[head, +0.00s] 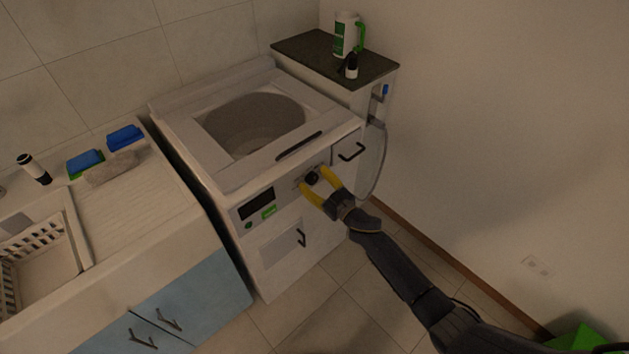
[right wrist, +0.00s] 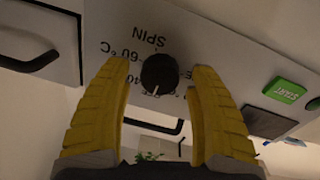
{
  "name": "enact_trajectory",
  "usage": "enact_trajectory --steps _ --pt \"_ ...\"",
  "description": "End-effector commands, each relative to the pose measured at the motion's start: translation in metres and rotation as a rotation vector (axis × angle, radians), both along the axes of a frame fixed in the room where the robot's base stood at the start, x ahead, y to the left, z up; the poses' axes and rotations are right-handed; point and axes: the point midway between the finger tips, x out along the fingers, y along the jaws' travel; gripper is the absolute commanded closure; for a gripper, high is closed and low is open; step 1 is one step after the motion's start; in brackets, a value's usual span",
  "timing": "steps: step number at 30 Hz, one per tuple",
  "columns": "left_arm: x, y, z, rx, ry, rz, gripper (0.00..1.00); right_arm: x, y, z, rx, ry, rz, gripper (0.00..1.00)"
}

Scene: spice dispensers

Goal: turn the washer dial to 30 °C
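The washer (head: 285,205) stands in the middle of the head view. Its black round dial (right wrist: 159,74) is on the front panel and also shows in the head view (head: 312,178). In the right wrist view the panel is upside down: SPIN is above the dial and 60 °C is to its left. The dial's white mark points down in that view, toward a partly hidden label whose number I cannot read. My right gripper (right wrist: 160,85) has its yellow fingers open, one on each side of the dial, with gaps visible. It is also at the panel in the head view (head: 316,184). My left gripper is out of view.
A green START button (right wrist: 285,90) and a dark display (head: 257,205) share the panel. A black handle (head: 352,152) is right of the dial. A counter with a basket (head: 40,262) is left.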

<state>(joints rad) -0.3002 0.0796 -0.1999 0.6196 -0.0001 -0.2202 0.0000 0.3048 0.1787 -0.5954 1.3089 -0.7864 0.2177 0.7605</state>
Motion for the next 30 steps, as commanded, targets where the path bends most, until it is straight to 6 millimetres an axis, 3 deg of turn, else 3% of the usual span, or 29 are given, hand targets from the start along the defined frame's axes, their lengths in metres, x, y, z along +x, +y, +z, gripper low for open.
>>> enact_trajectory --steps 2,14,30 --pt "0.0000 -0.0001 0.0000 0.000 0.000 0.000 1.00 0.0000 -0.0001 0.0000 0.000 0.000 0.000 0.51" --pt "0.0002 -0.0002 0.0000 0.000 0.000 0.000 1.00 -0.0002 0.0000 0.0000 0.000 0.000 0.000 0.97" --pt "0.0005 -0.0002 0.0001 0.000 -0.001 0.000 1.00 -0.0006 0.0012 0.0005 -0.061 -0.059 0.002 0.99"
